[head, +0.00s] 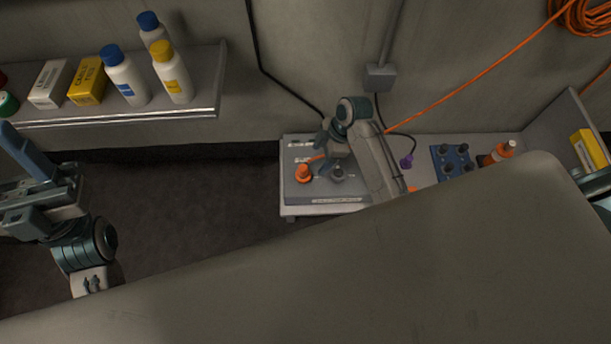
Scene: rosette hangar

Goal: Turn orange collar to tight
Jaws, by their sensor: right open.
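The orange collar (303,173) sits low at the left of a grey panel box (318,190) on the bench. My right gripper (323,150) is open just above and to the right of the collar, pointing down towards the panel. A small gap seems to separate it from the collar; contact is hard to tell at this size. A thin orange piece shows between the gripper and the collar. My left gripper (38,185) is at the left edge, far from the panel, and its jaw opening is unclear. Any tight marking on the panel is too small to read.
A dark knob (338,174) stands right of the collar. A blue holder (453,160) with several dark pegs and an orange bottle (499,153) stand farther right. A shelf (200,110) with bottles and boxes is upper left. A large grey surface (330,275) covers the foreground.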

